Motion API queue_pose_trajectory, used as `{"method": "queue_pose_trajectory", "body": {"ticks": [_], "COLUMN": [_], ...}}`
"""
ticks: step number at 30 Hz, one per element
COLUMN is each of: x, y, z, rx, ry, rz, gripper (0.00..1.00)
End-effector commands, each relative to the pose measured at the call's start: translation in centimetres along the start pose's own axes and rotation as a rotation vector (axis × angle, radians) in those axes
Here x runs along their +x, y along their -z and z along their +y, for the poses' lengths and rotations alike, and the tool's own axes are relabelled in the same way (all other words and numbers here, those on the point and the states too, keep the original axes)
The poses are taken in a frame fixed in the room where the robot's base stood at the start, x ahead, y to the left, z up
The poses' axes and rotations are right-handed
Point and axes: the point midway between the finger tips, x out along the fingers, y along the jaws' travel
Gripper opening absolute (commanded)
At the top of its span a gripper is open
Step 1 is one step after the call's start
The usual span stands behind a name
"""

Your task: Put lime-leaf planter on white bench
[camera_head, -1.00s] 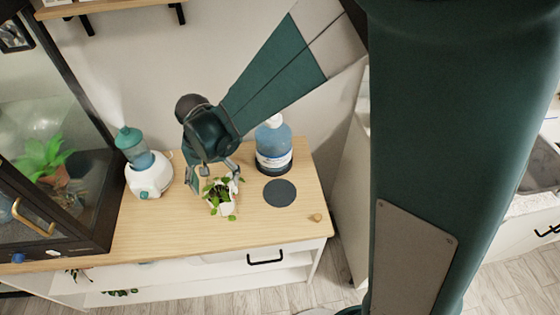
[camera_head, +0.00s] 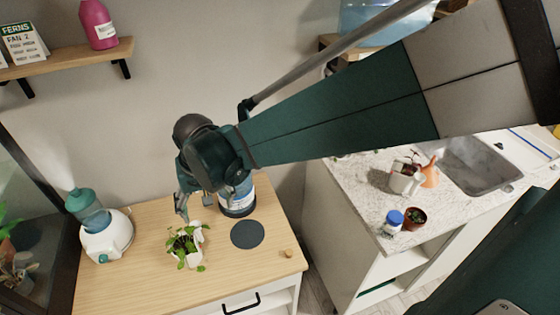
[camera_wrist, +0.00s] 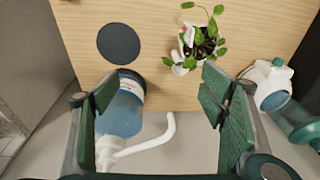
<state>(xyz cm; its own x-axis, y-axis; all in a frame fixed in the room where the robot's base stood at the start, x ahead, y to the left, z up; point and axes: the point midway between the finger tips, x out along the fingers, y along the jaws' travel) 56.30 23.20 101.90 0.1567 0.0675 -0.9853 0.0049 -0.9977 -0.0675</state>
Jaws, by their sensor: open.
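The lime-leaf planter, a small white pot with bright green leaves (camera_head: 187,249), stands upright on the wooden top of a white-bodied bench (camera_head: 130,285). In the wrist view the planter (camera_wrist: 190,62) shows at top centre, beyond the fingertips. My gripper (camera_head: 194,207) is open and empty, just behind and above the planter, apart from it as far as I can tell. Its two spread fingers flank the wrist view (camera_wrist: 160,98). I cannot tell surely which piece of furniture is the task's white bench.
A blue pump bottle (camera_head: 238,197) stands close to my gripper, with a dark round disc (camera_head: 247,234) before it. A white humidifier (camera_head: 107,240) is left and a small wooden knob (camera_head: 287,253) right. A speckled counter (camera_head: 365,195) holds a watering can, jar and pot.

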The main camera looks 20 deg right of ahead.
Motion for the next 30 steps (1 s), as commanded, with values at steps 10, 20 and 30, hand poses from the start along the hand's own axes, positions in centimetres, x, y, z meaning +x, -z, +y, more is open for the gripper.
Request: {"method": "queue_pose_trajectory", "body": {"ticks": [10,20,30], "x": [-4.5,-7.9,-10.7], "y": [-0.9,-2.5,-4.8], "z": [5.5,10.2,14.7], "rx": [0.001,-0.002,-0.006], "ry": [0.016,0.017,0.005], "rz": [0.091,0.180,0.273], "gripper": [0.71,0.71,0.71]}}
